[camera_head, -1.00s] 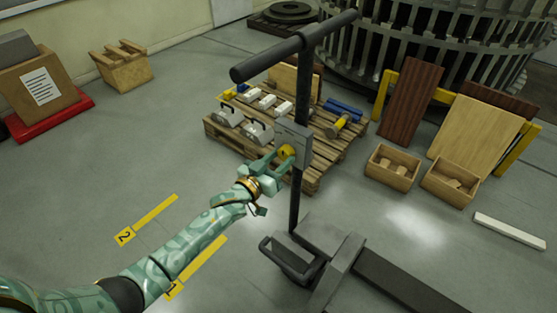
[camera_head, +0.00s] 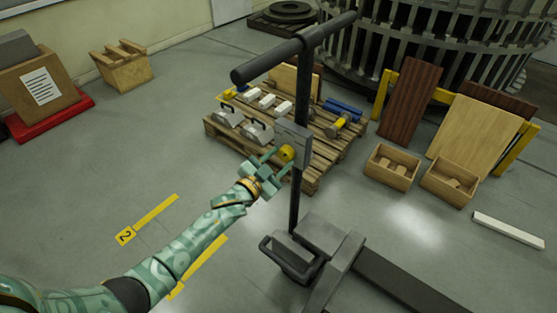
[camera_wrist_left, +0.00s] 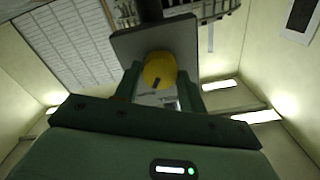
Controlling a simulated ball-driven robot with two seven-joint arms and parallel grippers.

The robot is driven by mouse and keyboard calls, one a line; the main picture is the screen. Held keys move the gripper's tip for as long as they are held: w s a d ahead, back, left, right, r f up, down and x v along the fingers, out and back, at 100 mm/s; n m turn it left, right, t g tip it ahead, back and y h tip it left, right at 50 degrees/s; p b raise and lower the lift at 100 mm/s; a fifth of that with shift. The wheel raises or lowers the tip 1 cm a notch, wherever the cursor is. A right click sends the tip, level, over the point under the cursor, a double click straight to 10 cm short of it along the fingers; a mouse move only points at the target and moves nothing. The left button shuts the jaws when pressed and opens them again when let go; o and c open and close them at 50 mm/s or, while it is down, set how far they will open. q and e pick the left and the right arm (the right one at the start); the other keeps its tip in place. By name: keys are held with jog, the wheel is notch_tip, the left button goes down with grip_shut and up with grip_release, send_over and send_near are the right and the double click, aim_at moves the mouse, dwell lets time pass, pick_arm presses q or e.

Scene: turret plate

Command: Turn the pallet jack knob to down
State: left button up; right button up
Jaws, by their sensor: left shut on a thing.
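The yellow knob (camera_head: 286,153) sits on a grey plate (camera_head: 293,139) on the upright handle post of the pallet jack (camera_head: 325,242). In the left wrist view the round yellow knob (camera_wrist_left: 160,70) shows a dark mark at its lower middle, in front of the grey plate (camera_wrist_left: 155,40). My left gripper (camera_head: 280,160) is at the knob, with one finger on each side of it; it also shows in the left wrist view (camera_wrist_left: 160,84). It is shut on the knob. My right gripper is in no view.
The jack's black crossbar (camera_head: 295,47) is above the knob. Behind the post stands a wooden pallet (camera_head: 230,138) with several tools on it. Two wooden boxes (camera_head: 392,168) lie to the right.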

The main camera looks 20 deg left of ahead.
pick_arm(q)
jog(key=shift+m, duration=1.7)
jog(key=o, duration=1)
jog(key=p+v, duration=0.3)
jog(key=v, duration=1.3)
jog(key=shift+s+a+f, duration=0.15)
jog(key=shift+s+a, duration=0.05)
